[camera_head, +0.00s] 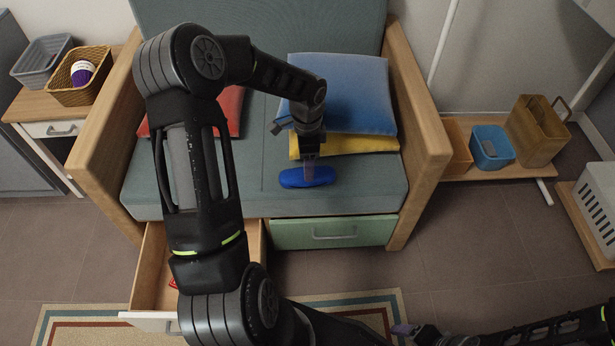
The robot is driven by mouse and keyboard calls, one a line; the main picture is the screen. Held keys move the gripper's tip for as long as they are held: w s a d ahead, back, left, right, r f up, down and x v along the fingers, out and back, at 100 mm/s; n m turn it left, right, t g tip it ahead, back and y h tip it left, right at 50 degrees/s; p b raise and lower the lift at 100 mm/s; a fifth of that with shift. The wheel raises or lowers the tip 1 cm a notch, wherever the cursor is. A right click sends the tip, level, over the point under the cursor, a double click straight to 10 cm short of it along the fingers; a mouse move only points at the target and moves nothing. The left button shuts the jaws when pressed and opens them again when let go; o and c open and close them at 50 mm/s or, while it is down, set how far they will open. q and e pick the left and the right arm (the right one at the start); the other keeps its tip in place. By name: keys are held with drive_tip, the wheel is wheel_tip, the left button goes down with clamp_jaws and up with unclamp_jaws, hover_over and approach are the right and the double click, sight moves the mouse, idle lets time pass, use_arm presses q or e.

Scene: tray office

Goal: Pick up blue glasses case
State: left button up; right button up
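The blue glasses case (292,178) lies on the front part of the teal seat of a wooden-sided sofa. My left gripper (309,171) reaches down over it from above, its fingertips at the middle of the case. The fingers hide a small part of the case, and I cannot tell whether they touch it or how far apart they stand. My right gripper (407,331) is low at the bottom edge, away from the sofa, and its opening does not show clearly.
A blue cushion (352,92) and a yellow one (372,145) lie behind the case; a red cushion (232,112) is partly behind my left arm. An open drawer (150,270) and a shut green drawer (295,234) are below. Baskets (97,93) stand left, bins (492,148) right.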

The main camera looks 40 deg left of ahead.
use_arm(q)
drive_tip(key=shift+w+f+b, duration=0.1)
drive_tip(key=shift+f+b, duration=0.75)
drive_tip(key=shift+f, duration=1.75)
drive_tip(key=shift+c, duration=0.4)
drive_tip(key=c, duration=1)
drive_tip(key=shift+r, duration=0.1)
wheel_tip(320, 180, up, 18)
drive_tip(key=p, duration=0.4)
